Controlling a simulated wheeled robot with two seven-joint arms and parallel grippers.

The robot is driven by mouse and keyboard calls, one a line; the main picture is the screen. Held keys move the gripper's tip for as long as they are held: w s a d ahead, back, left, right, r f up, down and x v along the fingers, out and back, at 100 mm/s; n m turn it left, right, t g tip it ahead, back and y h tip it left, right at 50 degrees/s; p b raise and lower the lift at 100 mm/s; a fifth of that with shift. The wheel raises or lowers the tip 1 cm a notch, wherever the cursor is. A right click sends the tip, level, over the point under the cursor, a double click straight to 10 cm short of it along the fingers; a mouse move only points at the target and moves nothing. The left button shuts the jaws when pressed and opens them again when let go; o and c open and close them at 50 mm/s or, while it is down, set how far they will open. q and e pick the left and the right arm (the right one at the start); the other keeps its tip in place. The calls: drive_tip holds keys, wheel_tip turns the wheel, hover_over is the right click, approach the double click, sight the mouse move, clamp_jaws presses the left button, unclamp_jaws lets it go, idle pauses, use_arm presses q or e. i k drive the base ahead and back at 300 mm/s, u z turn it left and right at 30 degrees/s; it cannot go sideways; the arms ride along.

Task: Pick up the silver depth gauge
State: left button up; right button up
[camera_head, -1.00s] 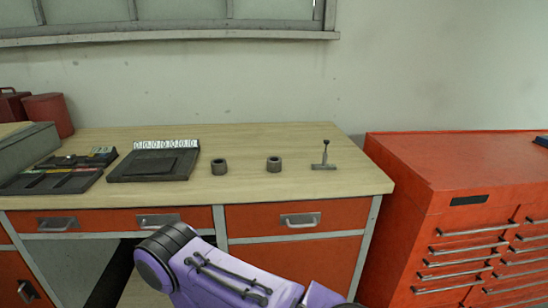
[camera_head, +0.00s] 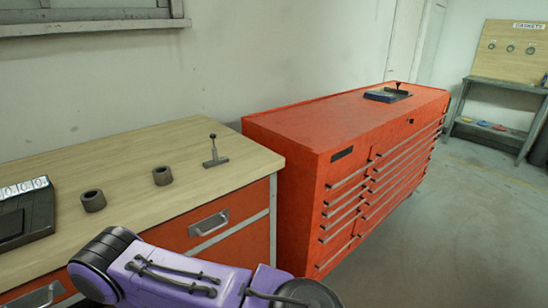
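A small silver T-shaped tool with an upright stem and dark knob (camera_head: 215,154), which looks like the depth gauge, stands near the right end of the wooden workbench (camera_head: 120,150). A similar dark-knobbed piece (camera_head: 398,88) stands on a dark tray on top of the red tool chest; I cannot tell its exact kind. A purple arm link of mine crosses the bottom of the view, below the bench top. Neither gripper is in view.
Two dark metal rings (camera_head: 162,176) (camera_head: 93,200) and a dark counter board (camera_head: 26,212) are on the bench. The red tool chest (camera_head: 340,125) stands right of the bench. Open floor (camera_head: 450,220) lies to its right. A gasket board (camera_head: 510,55) stands above a far shelf.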

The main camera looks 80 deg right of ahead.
sight(216, 161)
drive_tip(key=z, duration=2.25)
